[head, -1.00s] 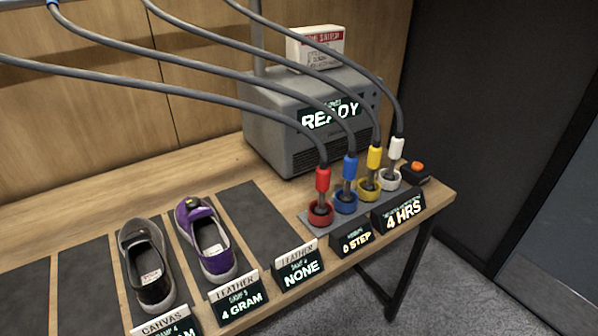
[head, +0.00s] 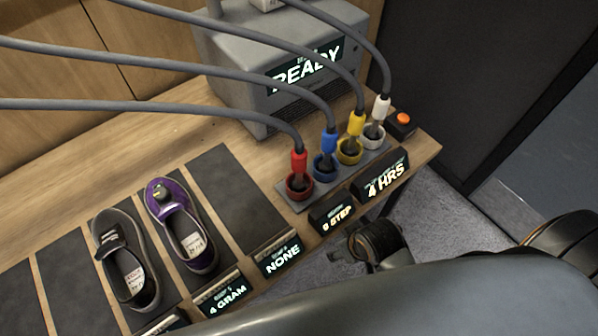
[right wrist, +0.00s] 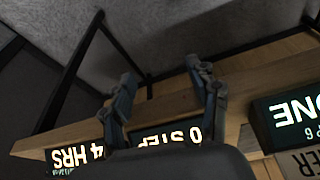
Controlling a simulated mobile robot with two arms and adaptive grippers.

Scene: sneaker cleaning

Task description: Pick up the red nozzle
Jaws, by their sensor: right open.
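The red nozzle (head: 299,161) stands upright in its red cup (head: 299,187) at the left end of a row of nozzles, with a grey hose running from its top to the left. My right gripper (head: 343,252) is below and in front of the table edge, near the "0 STEP" sign. In the right wrist view my right gripper (right wrist: 163,98) is open and empty, its fingers apart in front of the table edge. The red nozzle does not show in that view. My left gripper is not in view.
Blue (head: 329,143), yellow (head: 357,124) and white (head: 381,107) nozzles stand right of the red one. Signs (head: 333,214) line the front edge. A grey machine (head: 240,70) stands behind. Two shoes (head: 181,226) lie left on dark mats. Hoses cross above the table.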

